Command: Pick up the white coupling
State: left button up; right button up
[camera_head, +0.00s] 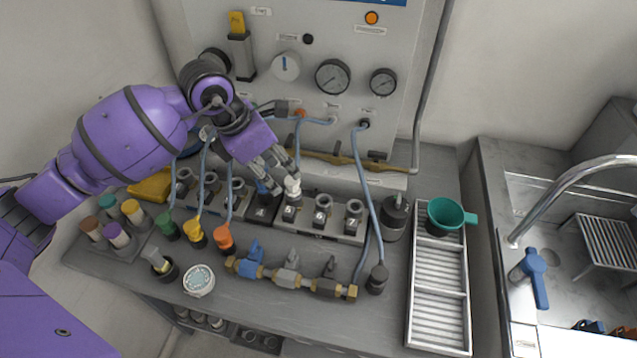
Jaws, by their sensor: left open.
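The white coupling (292,187) stands at the left end of the front metal socket block (330,226) on the bench. My left gripper (281,181) comes in from the upper left, its fingers pointing down at the coupling. It is open, with its fingertips right beside the coupling's top. I cannot tell whether they touch it. The fingers hide part of the row behind. My right gripper is not in view.
Blue hoses (368,190) hang from the gauge panel (330,40) close to the gripper. A blue-handled valve row (290,275), orange (224,238) and yellow connectors (195,234) stand in front. A slatted tray (437,270) with a green funnel (447,215) lies right.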

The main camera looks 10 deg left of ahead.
aim_at(287, 181)
pick_arm(q)
jog(key=shift+f, duration=0.35)
jog(key=x, duration=0.6)
jog(key=shift+w+d+p, duration=0.15)
jog(key=shift+p, duration=0.2)
jog(key=shift+f, duration=0.2)
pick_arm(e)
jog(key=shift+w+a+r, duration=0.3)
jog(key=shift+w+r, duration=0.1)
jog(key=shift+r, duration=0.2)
